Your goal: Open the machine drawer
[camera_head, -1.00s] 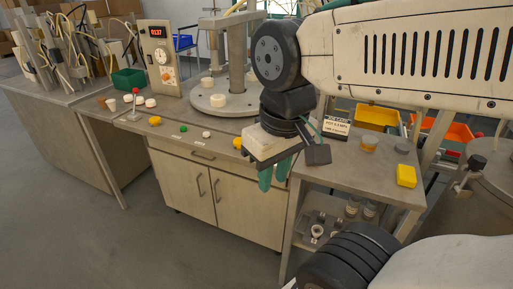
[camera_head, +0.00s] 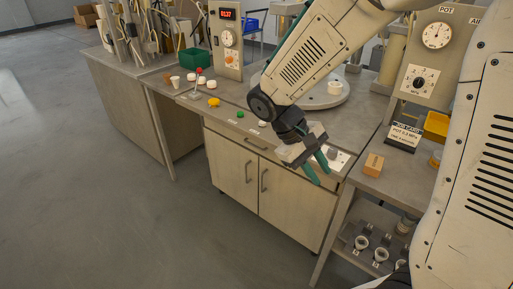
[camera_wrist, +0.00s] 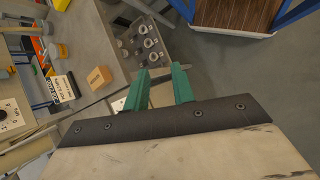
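The machine drawer (camera_head: 257,146) is a pale wood panel with a dark bar handle, directly under the steel worktop. It looks closed, flush above two cabinet doors (camera_head: 245,187). My gripper (camera_head: 323,176) has two green fingers. In the head view it is right of the drawer handle, near the worktop's front edge, with its fingers pointing down and right. In the wrist view the fingers of my gripper (camera_wrist: 160,80) stand apart with nothing between them. The drawer handle does not show in the wrist view.
A side bench (camera_head: 390,178) stands right of the cabinet, with a wooden block (camera_head: 373,165) and a sign (camera_head: 404,135) on it. Cups sit on its lower shelf (camera_head: 372,248). Buttons line the worktop (camera_head: 225,98). Open floor (camera_head: 150,235) lies in front.

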